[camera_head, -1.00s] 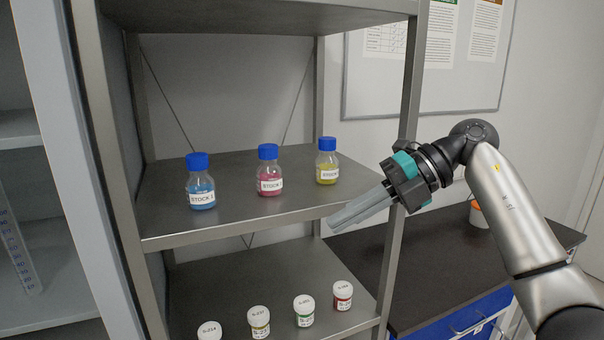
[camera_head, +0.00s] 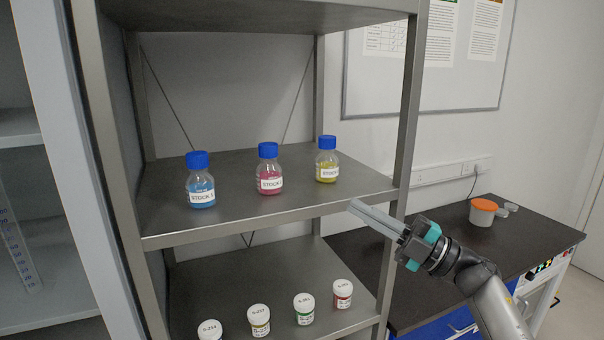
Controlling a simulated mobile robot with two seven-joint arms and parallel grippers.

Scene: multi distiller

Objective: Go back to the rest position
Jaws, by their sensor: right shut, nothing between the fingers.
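My right gripper (camera_head: 366,212) is shut and empty. It is in front of the rack's right post, near the front edge of the middle shelf (camera_head: 240,224), with its fingers pointing left. The arm comes in from the lower right. My left gripper is not in view. Three stock bottles with blue caps stand upright on the middle shelf: a blue one (camera_head: 201,190), a pink one (camera_head: 269,176) and a yellow one (camera_head: 327,165). The gripper looks apart from all of them.
Several small white-capped jars, one of them red (camera_head: 342,294), stand on the lower shelf (camera_head: 245,278). The rack's right post (camera_head: 402,150) is close to the gripper.

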